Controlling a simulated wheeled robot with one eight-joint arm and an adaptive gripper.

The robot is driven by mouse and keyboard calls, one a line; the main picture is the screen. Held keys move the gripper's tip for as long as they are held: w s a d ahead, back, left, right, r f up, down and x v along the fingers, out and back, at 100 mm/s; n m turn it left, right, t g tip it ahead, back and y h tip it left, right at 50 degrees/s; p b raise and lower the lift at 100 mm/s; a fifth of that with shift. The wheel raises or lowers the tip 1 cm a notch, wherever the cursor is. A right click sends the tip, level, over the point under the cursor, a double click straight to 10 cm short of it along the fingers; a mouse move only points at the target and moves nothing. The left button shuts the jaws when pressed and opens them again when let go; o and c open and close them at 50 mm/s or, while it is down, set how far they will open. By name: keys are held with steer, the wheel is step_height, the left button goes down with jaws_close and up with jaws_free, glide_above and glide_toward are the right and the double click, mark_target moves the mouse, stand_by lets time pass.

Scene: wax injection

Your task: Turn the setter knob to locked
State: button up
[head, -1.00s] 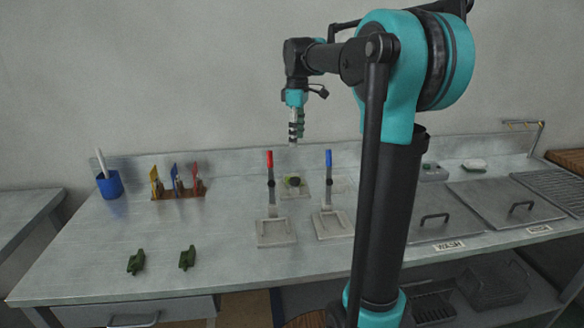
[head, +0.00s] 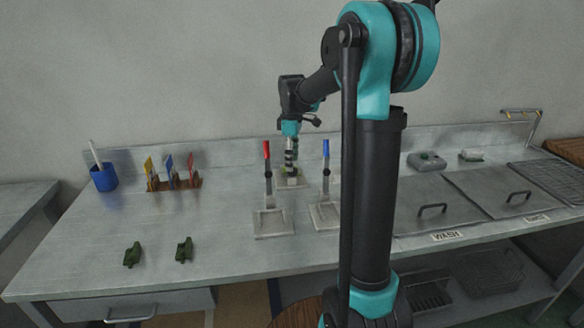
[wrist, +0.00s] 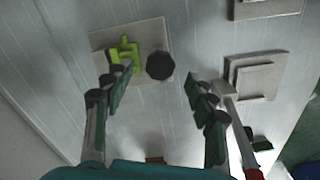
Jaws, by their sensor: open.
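A dark, many-sided round knob (wrist: 160,65), which looks like the setter knob, sits at the edge of a pale square plate (wrist: 150,30) in the wrist view. A yellow-green piece (wrist: 124,52) lies on the plate to its left. My gripper (wrist: 155,84) is open and empty, with one finger toward each side of the knob and the knob showing between and just beyond the fingertips. I cannot tell the height gap. In the head view my gripper (head: 291,170) points down over the plate (head: 300,184) and hides the knob.
A red-handled clamp (head: 272,222) and a blue-handled clamp (head: 327,216) stand in front of the plate, close to my gripper. Two green parts (head: 184,250) lie at front left. A tool rack (head: 175,184) and blue cup (head: 104,178) stand at back left.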

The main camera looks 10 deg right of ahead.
mark_target(290, 174)
steer(key=shift+f, duration=1.55)
steer(key=c, duration=1.2)
